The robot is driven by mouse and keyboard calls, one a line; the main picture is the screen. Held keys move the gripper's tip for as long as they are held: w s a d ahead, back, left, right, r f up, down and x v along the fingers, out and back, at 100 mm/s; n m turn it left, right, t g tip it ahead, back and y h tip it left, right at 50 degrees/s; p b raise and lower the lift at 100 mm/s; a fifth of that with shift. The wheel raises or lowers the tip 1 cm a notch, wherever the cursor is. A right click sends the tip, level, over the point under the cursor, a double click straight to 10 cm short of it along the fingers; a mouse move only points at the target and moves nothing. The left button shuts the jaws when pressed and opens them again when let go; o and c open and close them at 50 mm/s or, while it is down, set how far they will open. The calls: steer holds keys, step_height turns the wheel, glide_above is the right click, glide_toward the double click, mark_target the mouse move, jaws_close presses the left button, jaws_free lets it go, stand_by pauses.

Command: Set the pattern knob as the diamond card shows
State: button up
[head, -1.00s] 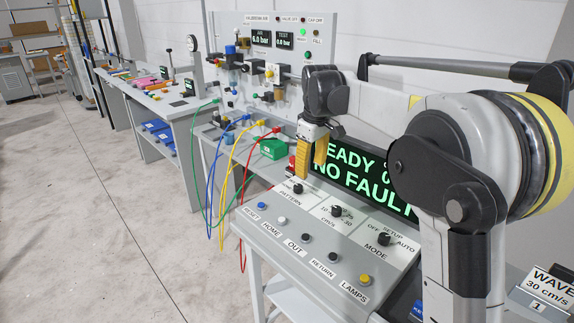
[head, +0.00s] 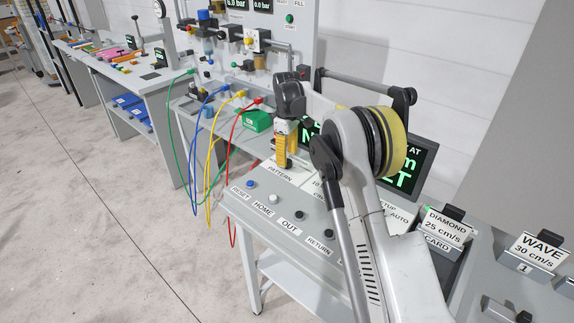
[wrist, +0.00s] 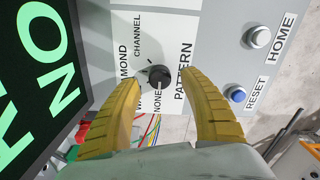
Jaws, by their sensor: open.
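The pattern knob (wrist: 159,76) is a small black dial beside the word PATTERN in the wrist view. A pale mark on it faces the NONE label. CHANNEL is readable nearby; the diamond label (wrist: 124,62) and another label are partly covered by a finger. My gripper (wrist: 168,90) has its yellow fingers open, one on each side of the knob; contact is not visible. In the head view my gripper (head: 282,160) points down over the PATTERN area and hides the knob. The diamond card (head: 447,226) reads DIAMOND 25 cm/s and stands in a holder at right.
A wave card (head: 540,250) stands further right. Reset (head: 250,184), home (head: 273,198) and other buttons line the console front. The green-lettered display (head: 408,172) rises behind the knobs, partly hidden by my arm. A green box (head: 256,121) and coloured hoses are left.

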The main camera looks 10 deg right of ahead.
steer(key=shift+f, duration=1.1)
jaws_close()
